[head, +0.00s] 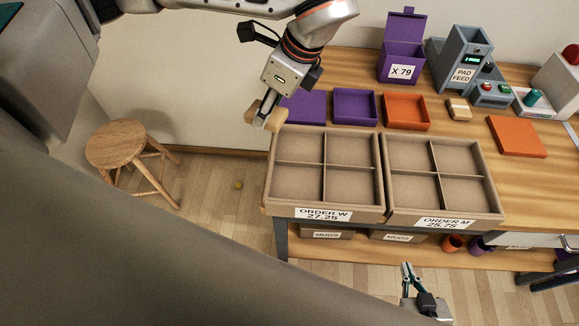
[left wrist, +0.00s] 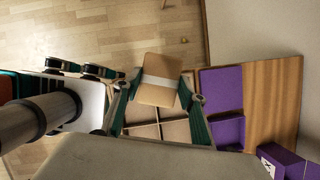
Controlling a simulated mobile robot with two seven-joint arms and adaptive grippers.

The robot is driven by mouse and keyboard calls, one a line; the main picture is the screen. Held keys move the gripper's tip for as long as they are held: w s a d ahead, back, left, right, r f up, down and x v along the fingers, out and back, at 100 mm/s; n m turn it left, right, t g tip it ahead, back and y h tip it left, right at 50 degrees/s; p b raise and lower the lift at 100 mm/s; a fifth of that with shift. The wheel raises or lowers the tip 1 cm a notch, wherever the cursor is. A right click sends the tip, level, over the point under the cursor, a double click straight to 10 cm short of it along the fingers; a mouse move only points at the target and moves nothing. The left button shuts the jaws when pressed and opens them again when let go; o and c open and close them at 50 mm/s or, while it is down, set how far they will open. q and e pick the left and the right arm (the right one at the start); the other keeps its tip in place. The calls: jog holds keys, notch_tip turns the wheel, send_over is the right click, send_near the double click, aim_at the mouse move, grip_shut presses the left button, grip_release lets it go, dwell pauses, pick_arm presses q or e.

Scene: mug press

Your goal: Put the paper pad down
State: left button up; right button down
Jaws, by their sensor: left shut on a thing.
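The paper pad (head: 277,119) is a tan block with a pale band. My left gripper (head: 265,115) is shut on it, just off the table's left end, by the back left corner of the ORDER W box (head: 270,180). In the left wrist view the pad (left wrist: 158,94) sits between the fingertips, in front of the box compartments. I cannot tell its height over the box. A similar banded tan pad (head: 458,109) lies on the table. My right gripper (head: 408,268) is low in front of the table, apart from everything; its finger opening is unclear.
The ORDER W and ORDER M (head: 490,185) boxes have empty compartments. Behind them are a purple panel (head: 303,106), a purple tray (head: 355,106) and an orange tray (head: 406,110). The PAD FEED machine (head: 462,55) stands at the back right. A wooden stool (head: 117,143) stands left.

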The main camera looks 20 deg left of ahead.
aim_at(301, 184)
pick_arm(q)
jog(key=m, duration=0.1)
jog(key=m+t, duration=0.1)
jog(key=s+m, duration=0.1)
jog(key=m, duration=0.1)
jog(key=shift+d, duration=0.3)
jog(key=m, duration=0.1)
jog(key=m+t, duration=0.1)
jog(key=m, duration=0.1)
jog(key=shift+s+d+t+h, duration=0.2)
jog(key=shift+d+t+h, duration=0.1)
jog(key=shift+h, duration=0.1)
jog(key=s+d+r+m+g+h+b, duration=0.1)
jog(key=d+r+m+h, duration=0.2)
jog(key=m, duration=1)
jog(key=s+d+r+m+h, duration=0.2)
jog(key=d+m+h, duration=0.25)
jog(key=m, duration=0.75)
jog(key=shift+g, duration=0.3)
jog(key=f, duration=2)
jog(key=shift+w+a+f, duration=0.1)
jog(key=shift+a+f, duration=0.05)
jog(key=shift+a, duration=0.25)
pick_arm(e)
jog(key=shift+a+f, duration=0.35)
jog(key=shift+a, duration=0.1)
